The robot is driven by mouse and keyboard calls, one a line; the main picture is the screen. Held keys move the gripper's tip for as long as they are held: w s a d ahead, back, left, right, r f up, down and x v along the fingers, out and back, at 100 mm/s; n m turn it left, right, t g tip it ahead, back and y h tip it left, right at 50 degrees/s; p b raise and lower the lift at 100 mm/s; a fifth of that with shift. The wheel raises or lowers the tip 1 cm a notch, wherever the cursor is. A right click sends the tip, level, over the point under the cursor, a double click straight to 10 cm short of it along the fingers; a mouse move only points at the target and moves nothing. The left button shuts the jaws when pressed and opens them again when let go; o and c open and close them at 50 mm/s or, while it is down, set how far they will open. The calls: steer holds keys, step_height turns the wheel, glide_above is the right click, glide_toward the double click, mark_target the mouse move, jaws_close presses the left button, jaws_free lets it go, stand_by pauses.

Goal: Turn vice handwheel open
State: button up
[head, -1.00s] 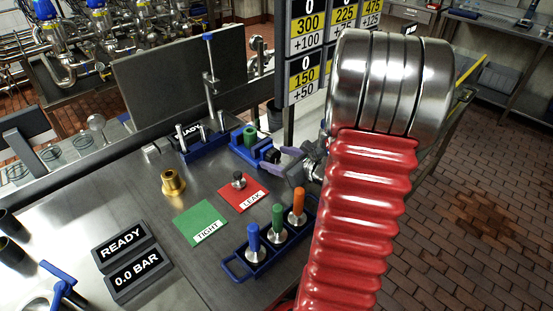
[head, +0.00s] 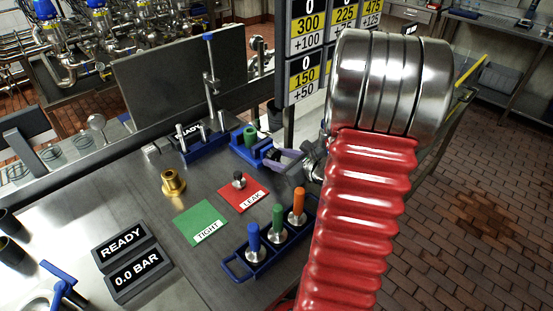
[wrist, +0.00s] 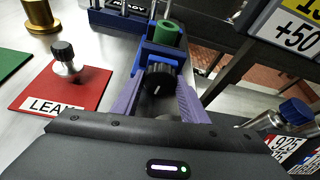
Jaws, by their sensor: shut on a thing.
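The blue vice (head: 252,150) stands on the bench with a green cylinder (head: 250,135) between its jaws. The wrist view shows the cylinder (wrist: 167,33) upright beyond the black handwheel (wrist: 159,77), which has a white mark on its face. My gripper (wrist: 161,90) has purple fingers, one on each side of the handwheel, and is shut on it. In the head view my gripper (head: 284,158) is at the near right end of the vice. There the handwheel is mostly hidden by the fingers.
A red LEAK mat (head: 243,193) with a metal plug, a green TIGHT mat (head: 200,222) and a brass fitting (head: 173,183) lie left of my arm. A blue rack (head: 262,250) holds several colored-handled tools in front.

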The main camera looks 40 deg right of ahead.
steer(key=shift+a+n+h, duration=0.1)
steer(key=shift+n+h, duration=0.3)
steer(key=shift+n, duration=0.1)
steer(key=o, duration=1)
steer(key=shift+o, duration=0.2)
steer(key=v, duration=1.4)
steer(key=shift+w, duration=0.1)
